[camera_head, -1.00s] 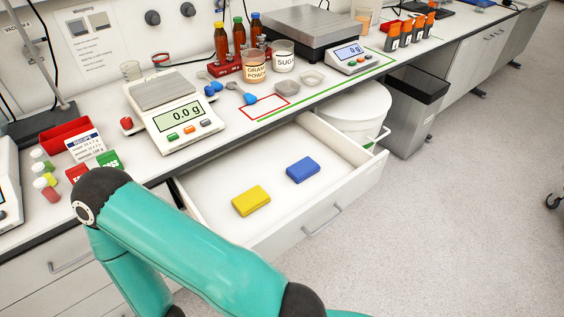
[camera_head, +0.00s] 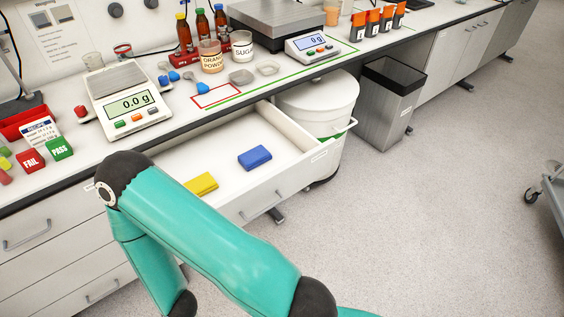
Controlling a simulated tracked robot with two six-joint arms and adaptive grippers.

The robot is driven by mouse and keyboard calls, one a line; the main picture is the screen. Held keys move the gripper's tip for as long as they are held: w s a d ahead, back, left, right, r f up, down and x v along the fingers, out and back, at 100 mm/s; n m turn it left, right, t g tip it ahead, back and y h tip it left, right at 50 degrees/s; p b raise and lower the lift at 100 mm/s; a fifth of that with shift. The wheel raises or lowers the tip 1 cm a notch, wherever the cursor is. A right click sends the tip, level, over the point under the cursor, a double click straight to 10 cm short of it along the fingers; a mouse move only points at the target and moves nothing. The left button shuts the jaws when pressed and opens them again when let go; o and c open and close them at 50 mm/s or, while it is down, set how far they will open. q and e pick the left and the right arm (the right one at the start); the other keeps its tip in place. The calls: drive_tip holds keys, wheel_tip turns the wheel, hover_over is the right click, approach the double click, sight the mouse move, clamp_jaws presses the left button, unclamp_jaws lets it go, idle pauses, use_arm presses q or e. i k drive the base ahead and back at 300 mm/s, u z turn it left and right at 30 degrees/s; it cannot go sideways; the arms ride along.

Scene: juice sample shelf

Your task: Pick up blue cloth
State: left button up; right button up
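The blue cloth (camera_head: 255,157) lies folded and flat in the open white drawer (camera_head: 240,191), towards its right side. A yellow folded cloth (camera_head: 201,184) lies to its left, partly hidden behind my teal arm. The two cloths are apart. My arm crosses the lower middle of the view in front of the drawer. Neither of my grippers shows in this view.
The bench above the drawer holds a scale (camera_head: 128,103), small jars, bottles and a larger scale (camera_head: 317,46). A white bucket (camera_head: 316,108) stands right of the drawer, and a grey bin (camera_head: 386,105) beyond it. The floor at right is mostly clear.

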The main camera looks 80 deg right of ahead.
sight(253, 157)
drive_tip(key=z, duration=0.05)
drive_tip(key=k, duration=1.6)
drive_tip(key=z, duration=1.05)
drive_tip(key=i, duration=1)
drive_tip(key=u, duration=0.1)
